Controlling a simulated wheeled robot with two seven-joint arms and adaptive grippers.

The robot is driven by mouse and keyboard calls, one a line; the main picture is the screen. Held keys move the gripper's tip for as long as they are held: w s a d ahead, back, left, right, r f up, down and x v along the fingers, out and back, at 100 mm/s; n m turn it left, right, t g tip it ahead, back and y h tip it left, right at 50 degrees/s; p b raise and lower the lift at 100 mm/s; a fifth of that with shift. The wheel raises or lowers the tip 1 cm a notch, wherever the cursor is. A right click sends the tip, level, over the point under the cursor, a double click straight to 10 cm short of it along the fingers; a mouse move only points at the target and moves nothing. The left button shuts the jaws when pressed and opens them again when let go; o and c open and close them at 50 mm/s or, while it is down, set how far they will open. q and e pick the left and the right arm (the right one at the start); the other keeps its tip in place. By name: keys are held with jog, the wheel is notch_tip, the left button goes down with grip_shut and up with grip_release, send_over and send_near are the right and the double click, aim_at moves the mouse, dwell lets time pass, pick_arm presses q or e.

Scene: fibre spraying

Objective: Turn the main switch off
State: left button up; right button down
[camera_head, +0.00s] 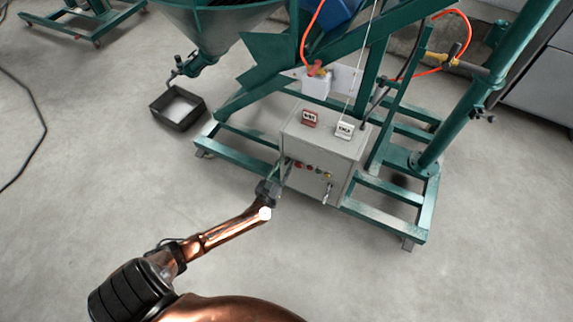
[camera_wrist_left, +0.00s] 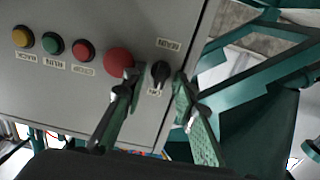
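The main switch (camera_wrist_left: 160,73) is a small black rotary knob on the front of a grey control box (camera_head: 325,132). In the left wrist view it lies between the tips of my left gripper (camera_wrist_left: 157,88), whose two fingers are apart. One finger overlaps the large red button beside the knob; I cannot tell whether either finger touches the knob. In the head view my left gripper (camera_head: 281,178) is at the left part of the box front and hides the knob there. My right gripper is not in view.
Beside the knob are a large red button (camera_wrist_left: 118,62), a smaller red button (camera_wrist_left: 83,50), a green button (camera_wrist_left: 53,43) and a yellow one (camera_wrist_left: 23,36). A green steel frame (camera_head: 425,165) surrounds the box. A black tray (camera_head: 183,125) stands left. The front floor is clear.

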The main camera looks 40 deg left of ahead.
pick_arm(q)
jog(key=shift+w, duration=0.1)
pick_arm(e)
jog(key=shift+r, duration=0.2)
pick_arm(q)
jog(key=shift+c, duration=0.2)
grip_shut()
pick_arm(e)
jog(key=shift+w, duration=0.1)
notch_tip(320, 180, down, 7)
jog(key=p, duration=0.2)
pick_arm(q)
jog(key=shift+a+f+n+b, duration=0.1)
jog(key=shift+n+b, duration=0.25)
jog(key=shift+n, duration=2.65)
jog(key=shift+a+f+n+b, duration=0.15)
jog(key=shift+n+b, duration=0.15)
jog(key=shift+n, duration=2.7)
jog(key=shift+d+f+n+b, duration=0.1)
jog(key=shift+n+b, duration=0.25)
jog(key=shift+n, duration=2.65)
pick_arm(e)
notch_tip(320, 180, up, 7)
